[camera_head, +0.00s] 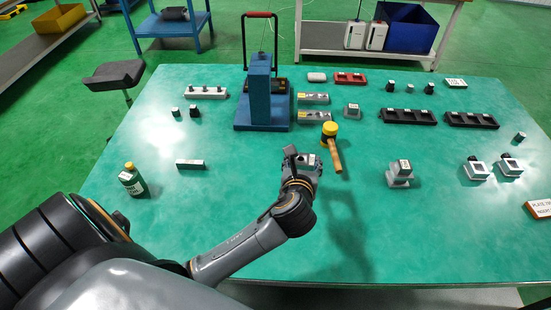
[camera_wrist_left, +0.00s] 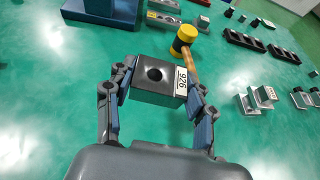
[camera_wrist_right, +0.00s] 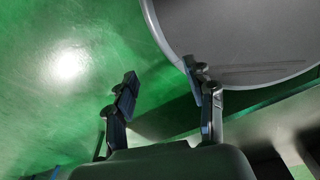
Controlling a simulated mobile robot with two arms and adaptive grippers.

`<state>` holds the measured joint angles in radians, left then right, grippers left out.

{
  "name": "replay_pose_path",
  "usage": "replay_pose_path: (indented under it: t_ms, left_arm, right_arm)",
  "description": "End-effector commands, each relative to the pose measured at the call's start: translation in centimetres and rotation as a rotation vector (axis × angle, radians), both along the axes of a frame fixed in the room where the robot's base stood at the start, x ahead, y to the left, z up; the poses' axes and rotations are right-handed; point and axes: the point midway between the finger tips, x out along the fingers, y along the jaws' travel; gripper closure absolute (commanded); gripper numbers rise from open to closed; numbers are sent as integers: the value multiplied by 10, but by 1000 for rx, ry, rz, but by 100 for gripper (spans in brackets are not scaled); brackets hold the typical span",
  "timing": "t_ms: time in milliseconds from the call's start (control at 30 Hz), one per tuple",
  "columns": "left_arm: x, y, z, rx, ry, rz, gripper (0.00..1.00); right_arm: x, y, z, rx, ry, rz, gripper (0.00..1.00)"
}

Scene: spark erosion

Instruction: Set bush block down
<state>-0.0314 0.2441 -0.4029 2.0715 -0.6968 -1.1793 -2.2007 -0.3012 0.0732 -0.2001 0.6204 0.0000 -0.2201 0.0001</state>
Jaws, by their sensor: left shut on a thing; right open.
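The bush block (camera_wrist_left: 155,82) is a dark grey block with a round hole in its top and a white label reading 926. My left gripper (camera_wrist_left: 158,95) is shut on it, one finger on each side, in the left wrist view. In the head view my left gripper (camera_head: 303,172) holds the block (camera_head: 306,161) over the green table, just left of the mallet. I cannot tell whether the block touches the table. My right gripper (camera_wrist_right: 160,92) is open and empty in the right wrist view, with green floor and a grey rounded surface behind it. It does not show in the head view.
A yellow-headed mallet (camera_head: 331,142) lies close beside the held block. A blue press (camera_head: 260,95) stands at the back. Grey blocks (camera_head: 399,174), black trays (camera_head: 409,117) and a green bottle (camera_head: 132,180) are on the table (camera_head: 230,215). The front middle is clear.

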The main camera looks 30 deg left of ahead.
Motion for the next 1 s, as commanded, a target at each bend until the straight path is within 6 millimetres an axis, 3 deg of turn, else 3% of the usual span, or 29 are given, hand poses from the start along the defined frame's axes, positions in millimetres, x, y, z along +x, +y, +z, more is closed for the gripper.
replay_pose_path:
  t_ms: [33, 133, 367, 767, 1000]
  left_arm:
    - [17, -1, -2, -4, -9, 31, 100]
    - [39, -2, -1, -2, -8, 80, 100]
    - [60, 3, 0, 4, -4, 125, 100]
    - [78, 90, -38, 5, -3, 128, 100]
    - [85, 117, -79, 2, -3, 124, 100]
  right_arm:
    - [2, -2, -10, -2, -3, 0, 46]
    - [4, -6, -16, -7, -6, -1, 46]
    - [5, -12, -20, -14, -6, 1, 46]
    - [1, -8, -14, -9, -1, 3, 46]
    - [0, 0, -20, 0, -1, 2, 46]
